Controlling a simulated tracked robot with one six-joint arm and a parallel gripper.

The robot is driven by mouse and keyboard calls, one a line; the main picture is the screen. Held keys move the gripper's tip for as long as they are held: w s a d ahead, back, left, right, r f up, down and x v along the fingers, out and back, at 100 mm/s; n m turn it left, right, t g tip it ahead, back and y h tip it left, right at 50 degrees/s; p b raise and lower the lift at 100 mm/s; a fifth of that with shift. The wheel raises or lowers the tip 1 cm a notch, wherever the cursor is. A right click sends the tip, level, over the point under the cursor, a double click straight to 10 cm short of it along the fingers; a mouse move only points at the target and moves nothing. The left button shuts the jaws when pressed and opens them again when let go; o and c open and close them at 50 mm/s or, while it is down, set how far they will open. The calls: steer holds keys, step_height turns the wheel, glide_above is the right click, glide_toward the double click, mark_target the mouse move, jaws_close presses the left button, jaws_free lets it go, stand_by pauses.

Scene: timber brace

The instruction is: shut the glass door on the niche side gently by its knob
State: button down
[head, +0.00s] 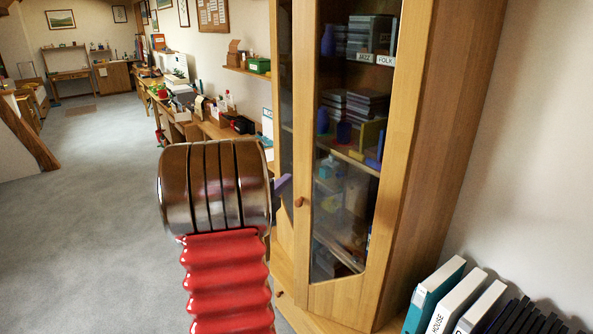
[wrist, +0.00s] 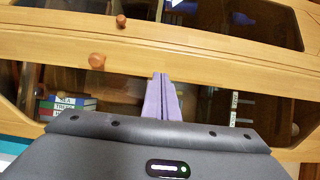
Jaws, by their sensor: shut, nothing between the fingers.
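The wooden cabinet has glass doors. In the head view one glass door (head: 345,190) faces me on the right, with a round brown knob (head: 299,202) on its left stile. A narrow strip of another glass door (head: 286,100) shows to its left. I cannot tell which is the niche side or how far either door stands open. My gripper (head: 282,184) is shut and empty, its purple fingertips just left of the knob, partly hidden behind my wrist. In the wrist view my fingers (wrist: 162,96) point at a door stile, right of the nearer knob (wrist: 97,61); another knob (wrist: 121,20) is beyond.
A lower knob (head: 279,293) shows near the cabinet's foot. Binders (head: 455,300) stand at the lower right. A long cluttered workbench (head: 205,122) runs along the wall behind. The grey carpet (head: 90,230) at the left is free.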

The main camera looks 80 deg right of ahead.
mark_target(301, 165)
steer(key=x, duration=0.8)
steer(key=shift+s+d, duration=0.1)
steer(key=shift+d, duration=0.3)
